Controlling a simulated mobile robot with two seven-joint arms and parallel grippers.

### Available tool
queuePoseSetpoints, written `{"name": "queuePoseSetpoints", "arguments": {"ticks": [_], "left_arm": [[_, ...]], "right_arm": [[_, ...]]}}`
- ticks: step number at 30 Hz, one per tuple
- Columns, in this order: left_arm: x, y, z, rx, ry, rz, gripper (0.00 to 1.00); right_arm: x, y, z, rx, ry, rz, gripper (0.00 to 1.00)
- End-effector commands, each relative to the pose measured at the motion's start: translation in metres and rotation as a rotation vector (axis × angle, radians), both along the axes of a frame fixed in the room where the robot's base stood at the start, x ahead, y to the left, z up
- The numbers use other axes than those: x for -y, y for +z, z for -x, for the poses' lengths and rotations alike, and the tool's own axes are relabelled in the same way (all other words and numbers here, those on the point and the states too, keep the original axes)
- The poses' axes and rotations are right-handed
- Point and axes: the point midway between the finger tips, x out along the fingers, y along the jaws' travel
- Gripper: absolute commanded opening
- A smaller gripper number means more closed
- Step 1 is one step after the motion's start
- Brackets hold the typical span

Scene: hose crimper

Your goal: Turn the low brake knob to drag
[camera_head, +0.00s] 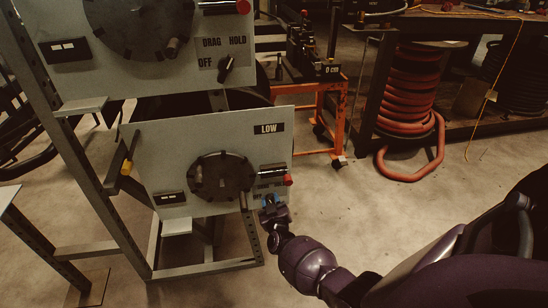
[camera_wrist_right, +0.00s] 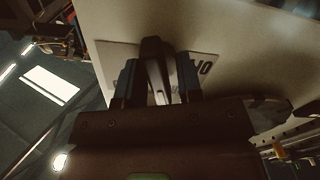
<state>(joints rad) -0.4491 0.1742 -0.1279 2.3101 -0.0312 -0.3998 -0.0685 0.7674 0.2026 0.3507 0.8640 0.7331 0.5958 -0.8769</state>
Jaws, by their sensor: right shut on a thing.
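The lower grey panel (camera_head: 150,140) carries a LOW label (camera_head: 268,128) and a dark round wheel (camera_head: 222,177). My right gripper (camera_head: 268,203) is at the panel's lower right, below the red-tipped handle (camera_head: 287,180). In the head view it covers the low brake knob. In the right wrist view the dark knob (camera_wrist_right: 153,62) stands between the two fingers of my right gripper (camera_wrist_right: 158,82), which is shut on it. Part of a label, with letters like "HO", shows beside the knob; its other letters are hidden. My left gripper is not in view.
An upper panel (camera_head: 120,85) has a similar knob (camera_head: 226,68) with OFF, DRAG and HOLD marks. A metal frame (camera_head: 75,150) holds the panels. An orange cart (camera_head: 315,87) and a red hose coil (camera_head: 412,85) stand behind. Floor (camera_head: 350,215) right of the panel is clear.

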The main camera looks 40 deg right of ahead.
Motion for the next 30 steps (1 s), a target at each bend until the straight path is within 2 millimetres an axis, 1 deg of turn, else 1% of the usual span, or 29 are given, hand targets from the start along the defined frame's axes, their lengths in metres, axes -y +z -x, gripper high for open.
{"name": "queuePoseSetpoints", "arguments": {"ticks": [6,12,28,29,30], "left_arm": [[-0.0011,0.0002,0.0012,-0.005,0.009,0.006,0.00],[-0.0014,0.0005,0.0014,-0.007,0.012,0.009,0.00],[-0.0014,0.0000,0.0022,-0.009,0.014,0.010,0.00],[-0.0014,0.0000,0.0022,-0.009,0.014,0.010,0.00],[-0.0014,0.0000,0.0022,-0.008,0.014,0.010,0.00]], "right_arm": [[-0.0015,0.0000,-0.0004,-0.060,0.000,0.098,0.10],[-0.0014,-0.0008,-0.0004,-0.090,0.000,0.147,0.10],[-0.0014,-0.0020,0.0002,-0.102,0.000,0.162,0.10],[-0.0014,-0.0020,0.0002,-0.102,0.000,0.162,0.38],[-0.0013,-0.0019,0.0001,-0.102,0.000,0.162,0.41]]}}
